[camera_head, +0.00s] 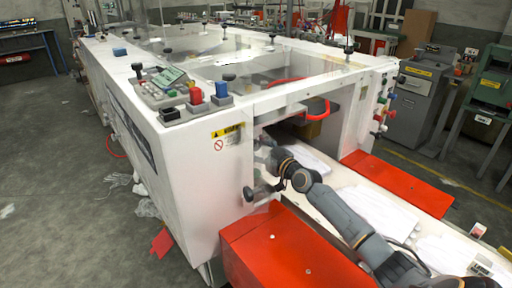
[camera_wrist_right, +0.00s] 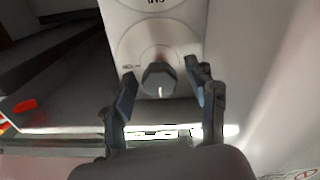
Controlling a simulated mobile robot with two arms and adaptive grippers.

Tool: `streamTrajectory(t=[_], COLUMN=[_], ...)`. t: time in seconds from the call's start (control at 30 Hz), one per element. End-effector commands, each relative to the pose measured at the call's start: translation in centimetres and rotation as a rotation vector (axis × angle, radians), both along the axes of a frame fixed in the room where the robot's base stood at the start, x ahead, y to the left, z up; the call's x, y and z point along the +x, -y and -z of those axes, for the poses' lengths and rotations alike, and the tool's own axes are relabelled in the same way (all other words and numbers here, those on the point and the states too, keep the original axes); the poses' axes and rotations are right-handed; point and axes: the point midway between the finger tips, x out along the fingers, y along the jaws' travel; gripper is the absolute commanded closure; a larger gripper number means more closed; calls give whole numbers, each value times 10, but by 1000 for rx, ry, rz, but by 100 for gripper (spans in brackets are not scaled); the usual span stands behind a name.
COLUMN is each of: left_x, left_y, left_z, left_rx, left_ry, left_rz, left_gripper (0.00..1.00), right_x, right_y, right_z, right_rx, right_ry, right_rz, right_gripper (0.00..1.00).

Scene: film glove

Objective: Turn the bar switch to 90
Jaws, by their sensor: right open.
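The bar switch (camera_wrist_right: 158,79) is a dark knob with a white mark pointing down, on a pale round dial plate in the right wrist view. My right gripper (camera_wrist_right: 161,76) is open, with one finger on each side of the knob and a visible gap on both sides. In the head view my right gripper (camera_head: 264,166) is at the white machine's (camera_head: 190,185) end wall, beside the opening. There the gripper and wrist make the switch hard to pick out. My left gripper is not in view.
A second dial plate (camera_wrist_right: 155,5) is partly visible above the switch. A red panel (camera_head: 290,250) lies below my arm, and another red panel (camera_head: 400,182) is across the white-covered conveyor. The control box (camera_head: 165,90) with buttons sits on the machine's top corner.

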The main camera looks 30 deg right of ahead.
Motion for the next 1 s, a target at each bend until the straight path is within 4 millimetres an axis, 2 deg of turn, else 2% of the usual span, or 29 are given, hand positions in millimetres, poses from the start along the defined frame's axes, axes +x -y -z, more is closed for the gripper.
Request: streamTrajectory(t=[0.33, 0.37, 0.6, 0.63, 1.0], left_x=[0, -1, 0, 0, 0], left_y=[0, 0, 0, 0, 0], left_z=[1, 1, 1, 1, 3], left_rx=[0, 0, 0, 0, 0], left_ry=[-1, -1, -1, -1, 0], left_rz=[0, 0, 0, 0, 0], left_gripper=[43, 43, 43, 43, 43], right_x=[4, 4, 4, 4, 4], right_y=[0, 0, 0, 0, 0], right_z=[0, 0, 0, 0, 1], right_rx=[0, 0, 0, 0, 60], right_ry=[0, 0, 0, 0, -5], right_rz=[0, 0, 0, 0, 0], right_gripper=[42, 47, 95, 98, 98])
